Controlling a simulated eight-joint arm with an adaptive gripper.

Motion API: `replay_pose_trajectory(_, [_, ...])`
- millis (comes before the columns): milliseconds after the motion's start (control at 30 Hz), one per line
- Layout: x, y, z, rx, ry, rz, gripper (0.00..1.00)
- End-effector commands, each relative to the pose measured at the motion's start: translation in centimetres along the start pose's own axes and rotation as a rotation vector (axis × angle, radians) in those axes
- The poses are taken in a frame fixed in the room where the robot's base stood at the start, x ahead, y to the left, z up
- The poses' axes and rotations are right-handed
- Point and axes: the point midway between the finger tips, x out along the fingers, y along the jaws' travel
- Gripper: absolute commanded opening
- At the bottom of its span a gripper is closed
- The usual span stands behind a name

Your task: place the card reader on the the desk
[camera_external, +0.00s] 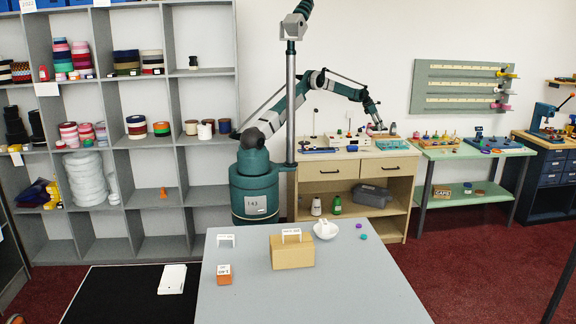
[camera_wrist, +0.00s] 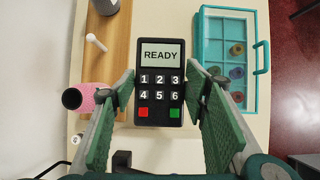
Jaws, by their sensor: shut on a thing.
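The card reader (camera_wrist: 160,52) is a black keypad device with a lit screen reading READY, white number keys, and a red and a green key. In the wrist view my gripper (camera_wrist: 160,90) has its two green-padded fingers against the reader's left and right sides, shut on it. In the external view my gripper (camera_external: 378,127) is low over the right part of the light wooden desk with drawers (camera_external: 340,167); the reader is too small to make out there. I cannot tell whether the reader touches the surface below.
A wooden board (camera_wrist: 118,40) with a white peg (camera_wrist: 95,42) and a pink roll (camera_wrist: 92,97) lies left of the reader. A teal case (camera_wrist: 209,60) with coloured spools is close on its right. A grey table (camera_external: 330,290) stands in front.

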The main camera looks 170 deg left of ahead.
Motion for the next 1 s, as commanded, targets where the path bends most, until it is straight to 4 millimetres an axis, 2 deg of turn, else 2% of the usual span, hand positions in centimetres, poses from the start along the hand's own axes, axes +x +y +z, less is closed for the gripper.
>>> replay_pose_trajectory(267, [0.4,0.0,-0.2,0.001,0.0,0.0,0.28])
replay_pose_trajectory(700, [4.9,-0.1,-2.8,0.001,0.0,0.0,0.28])
replay_pose_trajectory(1000, [5.4,-0.1,-3.1,0.001,0.0,0.0,0.28])
